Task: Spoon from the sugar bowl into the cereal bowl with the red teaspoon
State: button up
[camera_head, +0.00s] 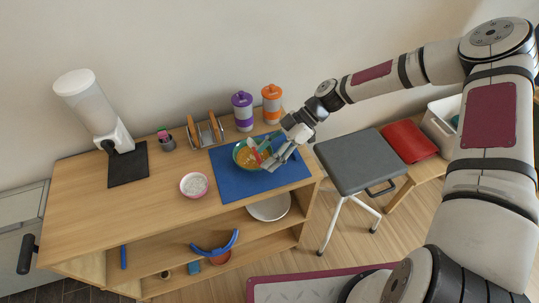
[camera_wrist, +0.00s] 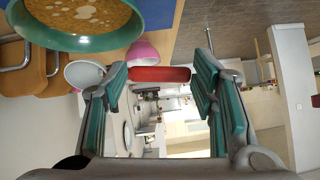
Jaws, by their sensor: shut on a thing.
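The cereal bowl (camera_head: 238,148) is green and holds orange-brown cereal. It stands on a blue mat (camera_head: 232,185) and fills the upper left of the wrist view (camera_wrist: 70,42). The sugar bowl (camera_head: 194,194) is pink, full of white sugar, and stands left of the mat; a pink bowl also shows in the wrist view (camera_wrist: 143,50). My gripper (camera_head: 272,160) is at the right side of the cereal bowl, over its rim. It is shut on the red teaspoon (camera_wrist: 160,74), whose red handle spans the fingers. I cannot tell whether the spoon carries sugar.
A toast rack (camera_head: 205,132), a purple-lidded jar (camera_head: 242,111) and an orange-lidded jar (camera_head: 271,104) stand behind the bowls. A white dispenser (camera_head: 95,110) stands on a dark mat at the left. A grey stool (camera_head: 360,160) is right of the counter. The counter's front left is clear.

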jog(key=h, duration=0.1)
jog(key=r+h+p, duration=0.1)
jog(key=h, duration=0.1)
jog(key=a+t+h, duration=0.1)
jog(key=h, duration=0.1)
jog(key=shift+s+r+n, duration=0.1)
jog(key=shift+r+n, duration=0.2)
jog(key=shift+r, duration=0.1)
jog(key=h, duration=0.2)
jog(key=r+t+h, duration=0.1)
jog(key=shift+a+h, duration=0.4)
jog(key=shift+r+h, duration=0.15)
jog(key=shift+h, duration=0.45)
